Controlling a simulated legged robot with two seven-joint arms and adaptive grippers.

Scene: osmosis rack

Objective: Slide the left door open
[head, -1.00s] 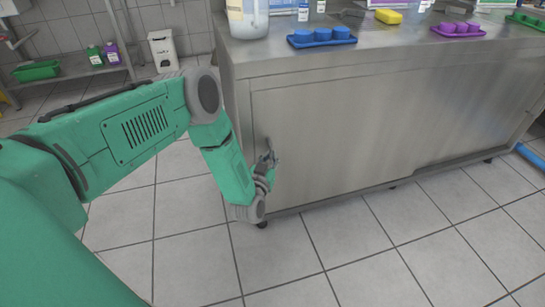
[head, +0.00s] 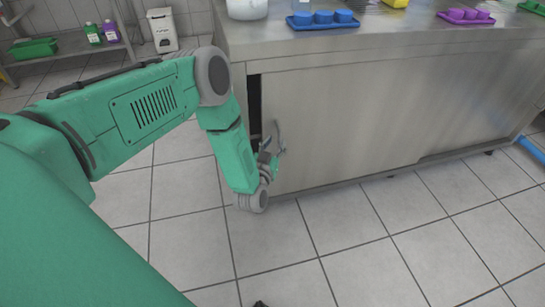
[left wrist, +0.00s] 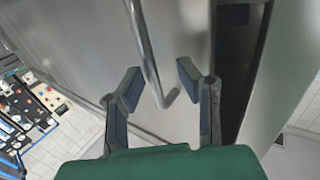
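The left door (head: 340,125) is a flat steel sliding panel on the front of the steel cabinet. A narrow dark gap (head: 254,105) shows at its left edge, so it stands slightly open; the gap also shows in the left wrist view (left wrist: 238,65). Its metal bar handle (left wrist: 147,50) ends in a hook between the fingers of my left gripper (left wrist: 158,80). The fingers are apart, one on each side of the handle, with visible space around it. In the head view my left gripper (head: 271,160) is low at the door's left edge. My right gripper is not in view.
The steel countertop (head: 400,30) carries a blue tray (head: 322,21), a purple tray (head: 466,16) and a white container (head: 247,8). A low shelf with a green bin (head: 33,48) and bottles stands at the back left.

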